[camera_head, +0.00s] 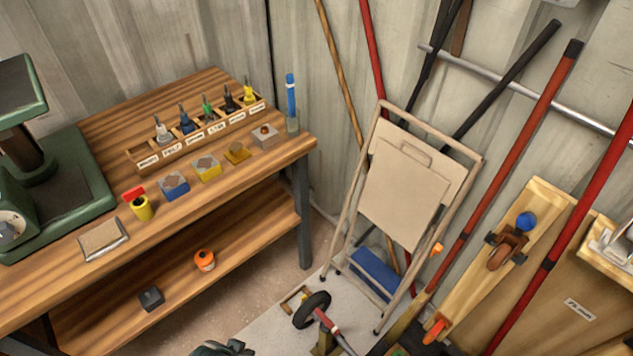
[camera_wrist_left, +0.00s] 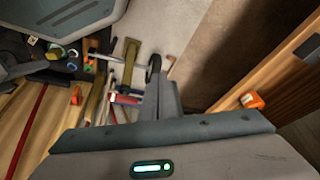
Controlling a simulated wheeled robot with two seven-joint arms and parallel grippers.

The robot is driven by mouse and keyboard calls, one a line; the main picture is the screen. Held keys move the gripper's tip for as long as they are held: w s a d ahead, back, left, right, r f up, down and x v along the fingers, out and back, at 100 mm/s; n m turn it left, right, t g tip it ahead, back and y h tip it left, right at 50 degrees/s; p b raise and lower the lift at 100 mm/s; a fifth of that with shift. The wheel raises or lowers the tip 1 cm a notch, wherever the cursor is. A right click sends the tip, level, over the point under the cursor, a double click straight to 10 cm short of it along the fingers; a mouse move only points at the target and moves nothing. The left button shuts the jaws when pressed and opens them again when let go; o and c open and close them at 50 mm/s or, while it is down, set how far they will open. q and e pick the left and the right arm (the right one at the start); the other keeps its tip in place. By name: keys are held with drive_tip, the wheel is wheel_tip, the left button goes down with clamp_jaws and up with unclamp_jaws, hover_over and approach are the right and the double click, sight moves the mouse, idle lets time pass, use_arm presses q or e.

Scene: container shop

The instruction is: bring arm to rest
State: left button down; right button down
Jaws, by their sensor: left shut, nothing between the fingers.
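My left gripper (camera_wrist_left: 160,82) shows in the left wrist view as a grey body with grey fingers pointing away from the camera. The fingers are together and hold nothing. They are over the floor area beside the workbench and appear to touch nothing. In the head view, only a dark grey-green part shows at the bottom edge, and I cannot tell if it is this gripper. My right gripper is in neither view.
A wooden workbench (camera_head: 258,155) with a lower shelf (camera_head: 110,318) stands left, holding a labelled rack (camera_head: 178,149), small blocks and a green machine (camera_head: 62,185). Long bars and boards crowd the right. A wheel (camera_head: 311,309) is on the floor.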

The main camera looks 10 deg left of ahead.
use_arm(q)
wheel_tip(320, 180, down, 22)
drive_tip(key=s+d+t, duration=0.1)
drive_tip(key=s+d, duration=0.1)
drive_tip(key=shift+s+f+h, duration=0.2)
drive_tip(key=shift+h, duration=0.1)
idle(0.7)
